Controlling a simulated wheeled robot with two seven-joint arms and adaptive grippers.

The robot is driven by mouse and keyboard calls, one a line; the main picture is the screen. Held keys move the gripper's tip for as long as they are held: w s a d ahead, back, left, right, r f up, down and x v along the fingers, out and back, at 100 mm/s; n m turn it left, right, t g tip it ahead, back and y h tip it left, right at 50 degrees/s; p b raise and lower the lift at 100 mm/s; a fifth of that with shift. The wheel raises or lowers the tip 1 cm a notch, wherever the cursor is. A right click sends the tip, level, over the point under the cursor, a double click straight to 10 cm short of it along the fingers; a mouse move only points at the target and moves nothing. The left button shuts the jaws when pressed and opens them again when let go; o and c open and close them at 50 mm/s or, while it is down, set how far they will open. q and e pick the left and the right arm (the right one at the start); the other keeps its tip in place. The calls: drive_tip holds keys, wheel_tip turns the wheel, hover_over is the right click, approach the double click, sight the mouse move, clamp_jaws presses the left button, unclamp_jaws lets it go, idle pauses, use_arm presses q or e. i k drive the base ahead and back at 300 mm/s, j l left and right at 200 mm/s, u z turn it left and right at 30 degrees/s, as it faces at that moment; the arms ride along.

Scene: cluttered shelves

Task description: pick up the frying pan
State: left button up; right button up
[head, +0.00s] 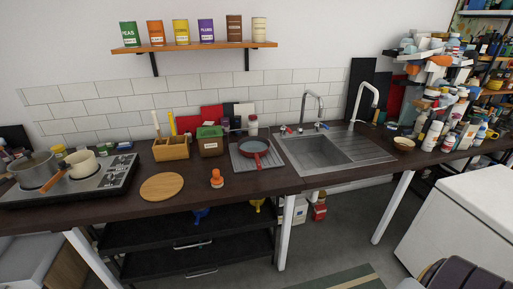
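The red frying pan (253,146) rests on a grey ribbed mat (240,166) on the dark counter, left of the sink. Its handle points towards the front edge of the counter. The pan looks upright and nothing covers it. Neither of my grippers shows in the head view.
A round wooden board (162,187) lies further left. The sink (315,152) with taps is to the right. Bottles crowd the right end of the counter.

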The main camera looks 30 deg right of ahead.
sight(255, 146)
drive_tip(key=i+j+z, duration=0.15)
drive_tip(key=i+z, duration=0.15)
drive_tip(key=i, duration=0.2)
drive_tip(key=i+j+z, duration=0.3)
drive_tip(key=i, duration=0.15)
